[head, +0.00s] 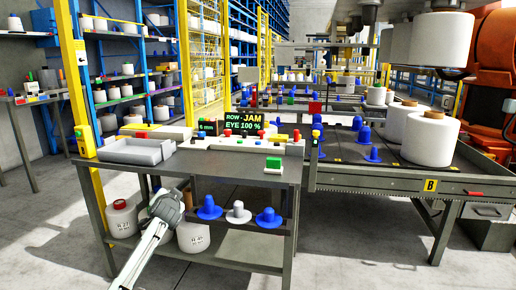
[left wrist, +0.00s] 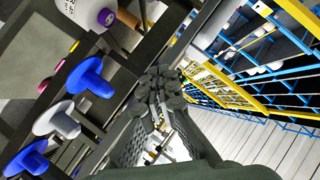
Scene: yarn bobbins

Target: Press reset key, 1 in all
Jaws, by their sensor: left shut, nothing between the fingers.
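The control panel (head: 225,143) stands on the grey table, with several red, blue, green and yellow buttons along it. Its screen (head: 243,125) reads "ROW - JAM" and "EYE 100 %". A green key (head: 273,162) sits on a small white box at the table's front right. I cannot read which key is the reset key. My left gripper (head: 168,203) is shut and empty, in front of and below the table's front edge, apart from the panel. Its dark fingers (left wrist: 160,90) show together in the left wrist view. My right gripper is not in view.
A grey tray (head: 136,151) lies on the table's left. Blue and white cones (head: 238,212) sit on a rail below the tabletop, right of my left gripper. A bobbin table (head: 400,180) stands at right.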

